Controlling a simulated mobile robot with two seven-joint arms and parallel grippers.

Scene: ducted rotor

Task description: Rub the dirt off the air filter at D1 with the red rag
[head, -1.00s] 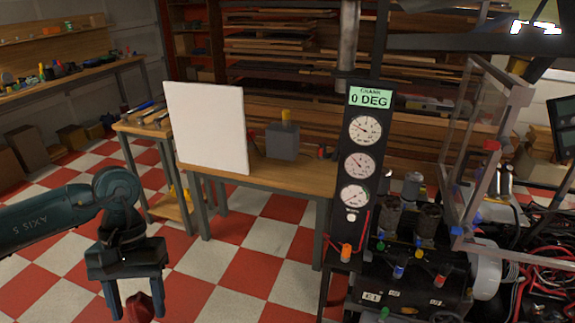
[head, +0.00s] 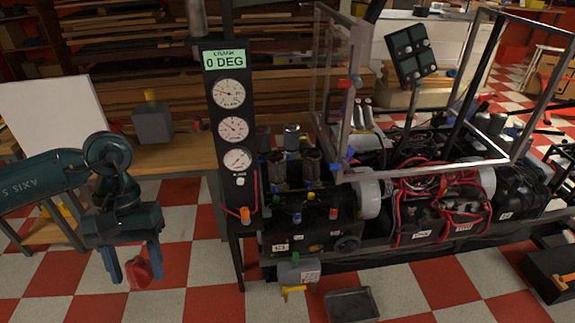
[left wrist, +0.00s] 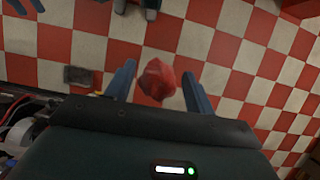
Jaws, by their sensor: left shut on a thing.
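My left gripper (head: 132,264) hangs above the floor at the left of the head view. It is shut on a crumpled red rag (head: 141,273). In the left wrist view the rag (left wrist: 156,80) shows between the two blue fingers. The rag is well left of the engine rig (head: 320,235) and touches nothing else. The rig carries small white labels, too small to read. I cannot tell which part is the air filter at D1, nor see its dirt.
A black gauge panel (head: 230,135) reading 0 DEG stands between my left gripper and the rig. A clear framed guard (head: 343,100) rises over the rig. A grey tray (head: 352,304) lies on the floor in front. A wooden table (head: 170,156) is behind. Checkered floor near the gripper is clear.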

